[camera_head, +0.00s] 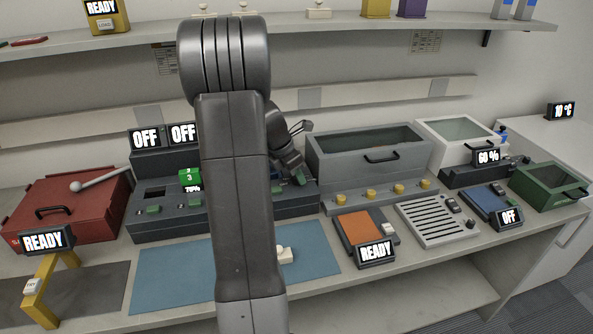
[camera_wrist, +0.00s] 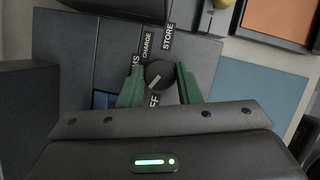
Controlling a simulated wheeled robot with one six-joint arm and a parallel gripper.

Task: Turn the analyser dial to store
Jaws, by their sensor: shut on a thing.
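The analyser (camera_head: 170,226) is a dark grey console on the bench with OFF displays (camera_head: 145,138) at its back. In the wrist view its round dark dial (camera_wrist: 160,74) sits between my gripper's two green fingers (camera_wrist: 160,86), which are shut on it. A pale mark on the dial points to the lower left in that view. The STORE label (camera_wrist: 168,37) and CHARGE label (camera_wrist: 147,41) are above the dial, and a partly hidden label ending in FF (camera_wrist: 154,101) is below it. In the head view my arm hides the console's middle, and the dial cannot be made out.
A green block marked 3 (camera_head: 189,176) is on the console. A red box (camera_head: 70,207) stands to its left. A grey bin (camera_head: 370,165) with yellow knobs is to its right. A blue mat (camera_head: 165,280) lies in front. A shelf (camera_head: 140,41) runs above.

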